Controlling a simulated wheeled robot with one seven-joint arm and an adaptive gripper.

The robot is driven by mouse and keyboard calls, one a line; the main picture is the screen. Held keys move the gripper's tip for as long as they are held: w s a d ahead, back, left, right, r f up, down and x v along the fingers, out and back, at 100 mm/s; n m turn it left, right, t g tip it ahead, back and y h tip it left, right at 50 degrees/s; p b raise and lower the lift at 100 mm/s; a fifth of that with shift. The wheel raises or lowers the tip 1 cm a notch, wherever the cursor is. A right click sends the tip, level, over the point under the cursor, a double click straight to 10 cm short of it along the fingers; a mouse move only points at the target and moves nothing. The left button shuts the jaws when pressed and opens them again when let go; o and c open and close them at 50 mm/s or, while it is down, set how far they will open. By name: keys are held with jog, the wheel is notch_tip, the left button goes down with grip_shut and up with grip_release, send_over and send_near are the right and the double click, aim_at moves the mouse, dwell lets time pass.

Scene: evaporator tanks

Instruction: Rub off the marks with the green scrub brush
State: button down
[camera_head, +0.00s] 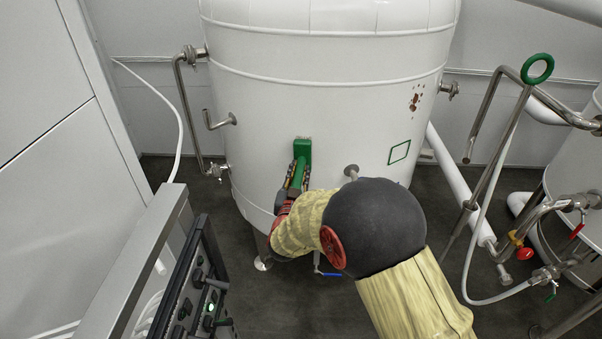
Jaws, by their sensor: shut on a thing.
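The green scrub brush (302,150) is in front of the lower middle of the white tank (320,110). Its head is up and a thin pale edge of bristles shows on top. My gripper (295,182) is shut on the brush's handle below the head. I cannot tell whether the brush touches the tank wall. Brown marks (415,99) sit on the tank's upper right side, up and to the right of the brush.
Bent steel pipes (182,105) stand at the tank's left, and a valve fitting (449,90) juts out right of the marks. A steel pipe with a green ring (537,69) stands at the right. A control panel (205,295) is at the lower left. A short pipe stub (351,171) sticks out low on the tank.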

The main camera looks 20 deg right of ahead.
aim_at(297, 184)
jog(key=shift+v, duration=2.8)
jog(key=shift+s, duration=0.1)
jog(key=shift+p+v, duration=0.35)
jog(key=shift+v, duration=1.1)
jog(key=c, duration=2.2)
grip_release()
grip_shut()
